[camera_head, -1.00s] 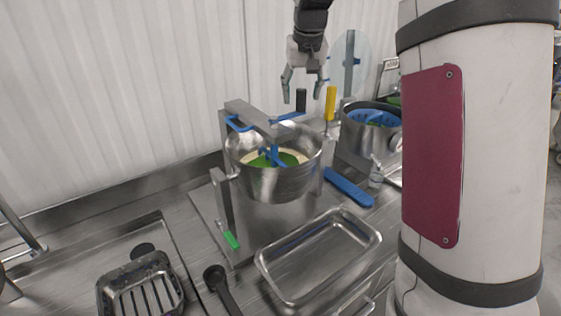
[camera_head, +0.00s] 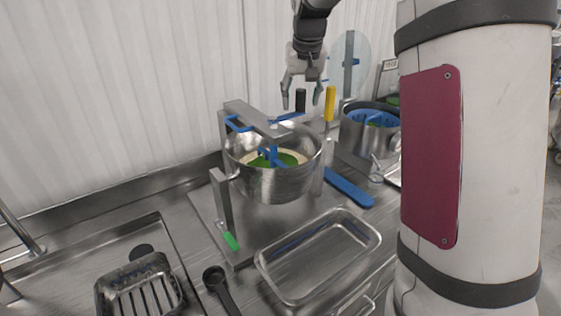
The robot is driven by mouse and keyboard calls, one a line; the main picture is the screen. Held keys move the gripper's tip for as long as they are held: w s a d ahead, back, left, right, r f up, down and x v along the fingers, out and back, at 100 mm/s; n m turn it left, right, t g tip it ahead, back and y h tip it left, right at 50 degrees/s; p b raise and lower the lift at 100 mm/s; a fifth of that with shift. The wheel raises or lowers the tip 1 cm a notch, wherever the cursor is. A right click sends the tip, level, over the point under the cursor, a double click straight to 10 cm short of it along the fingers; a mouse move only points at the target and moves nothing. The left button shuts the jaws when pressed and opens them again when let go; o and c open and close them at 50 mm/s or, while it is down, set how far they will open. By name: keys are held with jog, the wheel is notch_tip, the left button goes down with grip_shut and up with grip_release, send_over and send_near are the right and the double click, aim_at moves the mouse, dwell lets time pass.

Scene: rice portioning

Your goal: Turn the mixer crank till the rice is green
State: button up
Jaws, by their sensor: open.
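The mixer's steel bowl (camera_head: 275,180) hangs in a metal frame (camera_head: 226,190). It holds pale rice with a green patch (camera_head: 258,161) around the blue paddle (camera_head: 275,155). The blue crank (camera_head: 290,117) lies on top of the frame, and its upright black knob (camera_head: 300,98) stands at the right end. My gripper (camera_head: 301,97) is open and points down, with its fingers at the height of the black knob, one on each side of it in the picture. I cannot tell whether a finger touches the knob.
A yellow handle (camera_head: 330,103) stands just right of my gripper. A steel pot (camera_head: 352,137) with a blue insert is behind right.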

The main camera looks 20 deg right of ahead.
jog(key=shift+f, duration=0.55)
jog(key=shift+r, duration=0.2)
jog(key=shift+r, duration=0.3)
jog(key=shift+c, duration=0.5)
jog(key=c, duration=1)
